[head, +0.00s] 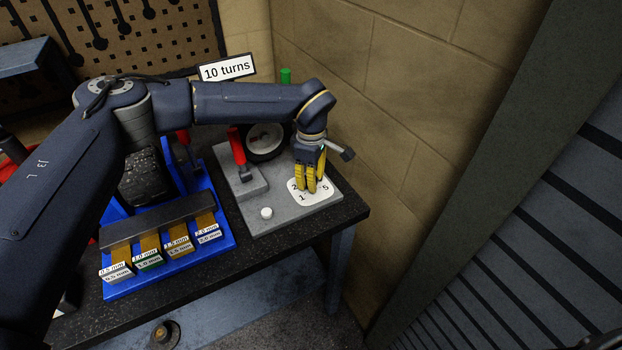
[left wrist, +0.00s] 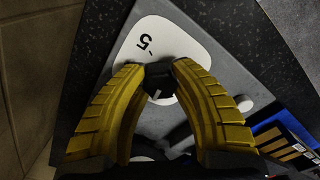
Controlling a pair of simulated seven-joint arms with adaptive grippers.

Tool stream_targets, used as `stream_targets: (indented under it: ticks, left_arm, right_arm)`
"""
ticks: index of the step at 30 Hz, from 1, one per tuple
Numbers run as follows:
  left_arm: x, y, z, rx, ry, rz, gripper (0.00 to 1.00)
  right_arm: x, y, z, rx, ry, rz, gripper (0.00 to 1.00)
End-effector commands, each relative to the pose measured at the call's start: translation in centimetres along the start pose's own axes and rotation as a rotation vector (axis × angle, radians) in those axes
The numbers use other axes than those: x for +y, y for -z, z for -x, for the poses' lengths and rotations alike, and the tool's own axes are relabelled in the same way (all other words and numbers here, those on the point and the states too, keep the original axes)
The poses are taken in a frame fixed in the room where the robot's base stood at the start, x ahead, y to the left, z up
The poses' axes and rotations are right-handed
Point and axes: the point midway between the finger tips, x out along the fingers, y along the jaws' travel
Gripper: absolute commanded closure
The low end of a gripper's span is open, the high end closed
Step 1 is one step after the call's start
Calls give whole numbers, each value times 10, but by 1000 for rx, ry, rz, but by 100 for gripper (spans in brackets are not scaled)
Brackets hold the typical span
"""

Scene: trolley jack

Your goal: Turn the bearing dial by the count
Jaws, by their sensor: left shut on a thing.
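The bearing dial is a dark knob (left wrist: 160,80) with a white mark, on a white number plate (head: 322,194) on a grey base plate. In the left wrist view, the left gripper (left wrist: 159,72) is shut on the knob, one fingertip on each side. A sign (head: 227,68) behind the arm reads "10 turns". My right gripper is not in view.
A red-handled lever (head: 238,148), a white button (head: 266,212) and a round gauge-like part (head: 264,140) share the grey base. A blue rack (head: 210,248) with labelled mm pieces stands to the left. Brick walls stand close behind and right.

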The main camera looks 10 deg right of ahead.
Motion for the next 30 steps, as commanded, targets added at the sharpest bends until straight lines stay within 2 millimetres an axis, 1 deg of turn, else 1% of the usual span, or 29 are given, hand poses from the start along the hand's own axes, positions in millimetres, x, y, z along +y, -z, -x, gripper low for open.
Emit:
stream_targets:
  ticks: [18,24,30]
  left_arm:
    - [2,-2,0,-3,1,556,100]
    - [2,-2,0,-3,1,693,100]
    - [3,-2,0,-3,1,786,100]
  right_arm:
    - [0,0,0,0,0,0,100]
    - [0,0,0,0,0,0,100]
    - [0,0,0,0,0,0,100]
